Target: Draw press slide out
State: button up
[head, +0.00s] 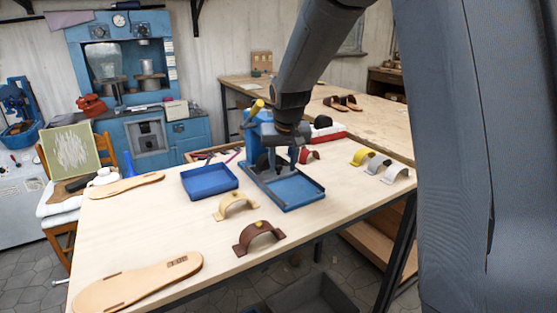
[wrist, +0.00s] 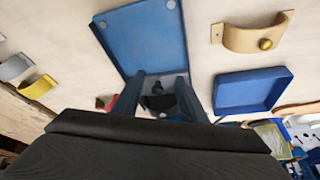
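The blue press (head: 259,128) stands on the wooden table, with a yellow-tipped lever at its top. Its flat blue slide plate with a low rim (head: 291,191) extends toward the table's front edge. The plate also fills the top middle of the wrist view (wrist: 146,40), with pale round spots near its corners. My gripper (head: 282,163) points down at the press, over the rear of the plate. In the wrist view its two fingers (wrist: 160,78) are apart, with a small dark part visible between them. I cannot tell whether they touch it.
A blue tray (head: 209,191) stands left of the press. A cream strap (head: 235,207) and a brown strap (head: 258,237) stand in front. Tan soles (head: 140,283) lie at the left. Yellow (head: 361,157), grey and white straps stand at the right. The table's left middle is clear.

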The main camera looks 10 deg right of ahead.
aim_at(279, 167)
jog(key=w+p, duration=0.1)
jog(key=w, duration=0.4)
jog(key=shift+w+d+p, duration=0.2)
jog(key=shift+p, duration=0.1)
jog(key=shift+x, duration=1.05)
jog(key=shift+f, duration=0.45)
grip_shut()
